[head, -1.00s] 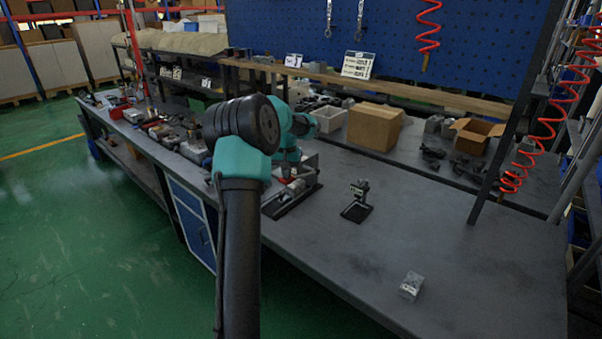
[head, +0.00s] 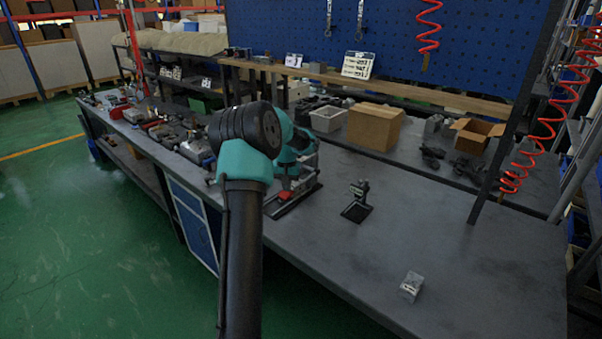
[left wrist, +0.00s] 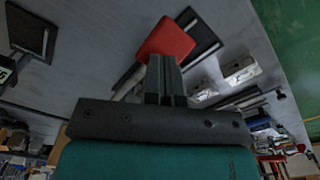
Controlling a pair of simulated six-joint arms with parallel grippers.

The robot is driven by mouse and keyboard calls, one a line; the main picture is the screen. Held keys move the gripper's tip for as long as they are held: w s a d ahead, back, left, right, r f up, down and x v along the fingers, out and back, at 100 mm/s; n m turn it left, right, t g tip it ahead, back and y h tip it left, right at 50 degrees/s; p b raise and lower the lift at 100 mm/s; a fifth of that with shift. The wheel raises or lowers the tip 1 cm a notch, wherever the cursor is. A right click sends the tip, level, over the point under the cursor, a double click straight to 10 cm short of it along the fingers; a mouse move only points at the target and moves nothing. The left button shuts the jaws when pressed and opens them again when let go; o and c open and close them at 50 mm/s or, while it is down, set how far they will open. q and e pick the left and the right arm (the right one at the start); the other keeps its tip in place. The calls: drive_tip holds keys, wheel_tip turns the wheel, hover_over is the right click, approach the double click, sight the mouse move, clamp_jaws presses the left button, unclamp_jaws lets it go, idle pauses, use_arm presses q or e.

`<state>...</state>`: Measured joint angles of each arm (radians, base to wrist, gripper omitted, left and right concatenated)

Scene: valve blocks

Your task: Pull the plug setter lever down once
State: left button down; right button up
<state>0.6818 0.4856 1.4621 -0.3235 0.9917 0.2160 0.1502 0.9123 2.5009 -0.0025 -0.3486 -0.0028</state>
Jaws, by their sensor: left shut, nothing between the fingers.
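The plug setter (head: 300,192) stands on its dark base on the bench, largely hidden behind my left arm in the head view. A red part (head: 285,195), seemingly its lever handle, shows low at the setter under my wrist. In the left wrist view a red block (left wrist: 167,40) lies right at the tips of my left gripper (left wrist: 165,66). The fingers are shut together and empty. I cannot tell whether they touch the red part. My right gripper is not in view.
A small black stand (head: 357,203) is right of the setter, and a small grey block (head: 411,286) lies near the bench's front edge. A cardboard box (head: 374,127) and a grey bin (head: 327,118) stand behind. The bench's right front is largely clear.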

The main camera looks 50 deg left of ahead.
use_arm(q)
drive_tip(key=shift+f, duration=1.1)
wheel_tip(320, 180, up, 14)
drive_tip(key=shift+r, duration=0.15)
idle(0.7)
